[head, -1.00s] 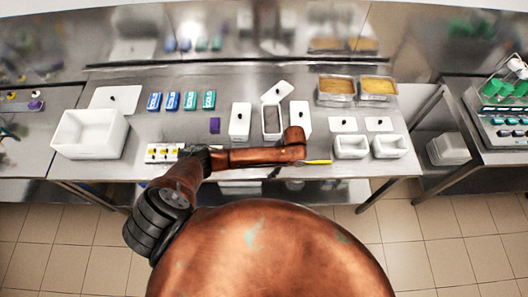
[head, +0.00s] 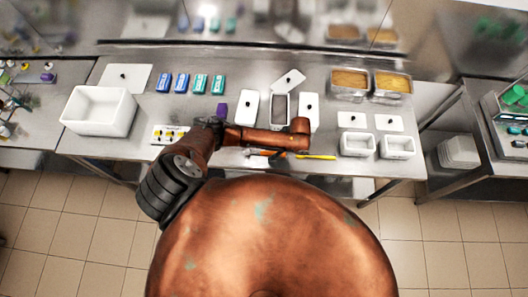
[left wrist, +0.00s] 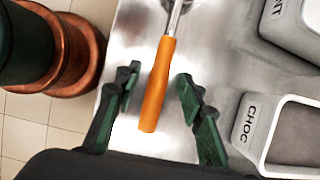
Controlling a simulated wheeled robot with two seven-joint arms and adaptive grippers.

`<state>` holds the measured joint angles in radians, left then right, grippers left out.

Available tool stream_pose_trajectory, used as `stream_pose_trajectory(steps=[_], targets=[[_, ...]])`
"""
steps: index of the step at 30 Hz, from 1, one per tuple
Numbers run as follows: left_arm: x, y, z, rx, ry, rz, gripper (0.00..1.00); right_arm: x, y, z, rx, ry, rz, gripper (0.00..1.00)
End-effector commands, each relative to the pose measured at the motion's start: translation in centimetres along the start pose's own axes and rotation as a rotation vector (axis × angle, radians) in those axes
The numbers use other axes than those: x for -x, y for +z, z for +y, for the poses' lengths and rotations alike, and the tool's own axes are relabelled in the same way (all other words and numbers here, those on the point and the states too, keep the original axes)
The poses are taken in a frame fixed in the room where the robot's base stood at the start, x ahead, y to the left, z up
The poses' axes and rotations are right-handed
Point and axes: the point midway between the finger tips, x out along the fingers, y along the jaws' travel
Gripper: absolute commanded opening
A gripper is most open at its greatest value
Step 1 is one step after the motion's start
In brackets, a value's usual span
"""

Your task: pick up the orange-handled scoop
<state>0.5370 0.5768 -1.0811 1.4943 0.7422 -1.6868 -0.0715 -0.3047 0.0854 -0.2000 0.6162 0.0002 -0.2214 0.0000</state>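The orange-handled scoop lies on the metal table; its orange handle (left wrist: 158,85) fills the middle of the left wrist view, and its metal end runs off the top edge. In the head view a bit of orange handle (head: 262,153) shows just below my left forearm. My left gripper (left wrist: 157,84) is open, with one green-padded finger on each side of the handle and a gap on both sides. I cannot tell whether the fingertips are level with the handle or above it. My right gripper is in neither view.
A CHOC container (left wrist: 240,125) stands right of the scoop, with another white container (left wrist: 295,28) beyond it. A yellow-handled tool (head: 316,157) lies near the table's front edge. Two small white tubs (head: 357,145) stand further right; a large white bin (head: 98,112) stands left.

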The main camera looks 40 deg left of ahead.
Motion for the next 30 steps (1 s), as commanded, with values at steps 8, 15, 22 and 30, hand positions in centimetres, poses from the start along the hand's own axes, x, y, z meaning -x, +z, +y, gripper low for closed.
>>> stream_pose_trajectory(steps=[8, 15, 22, 30], targets=[[-0.3, -0.1, 0.0, -0.002, -0.002, 0.000, 0.36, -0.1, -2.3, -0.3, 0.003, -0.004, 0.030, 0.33], [-0.3, -0.2, 0.0, -0.002, -0.001, 0.000, 0.36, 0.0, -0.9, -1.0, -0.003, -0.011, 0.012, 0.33], [-0.5, -0.2, 0.0, -0.002, -0.002, 0.000, 0.28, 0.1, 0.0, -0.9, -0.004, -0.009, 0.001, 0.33], [-0.5, -0.2, -0.1, -0.002, -0.002, 0.000, 0.10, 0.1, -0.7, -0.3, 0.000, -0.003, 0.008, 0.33]])
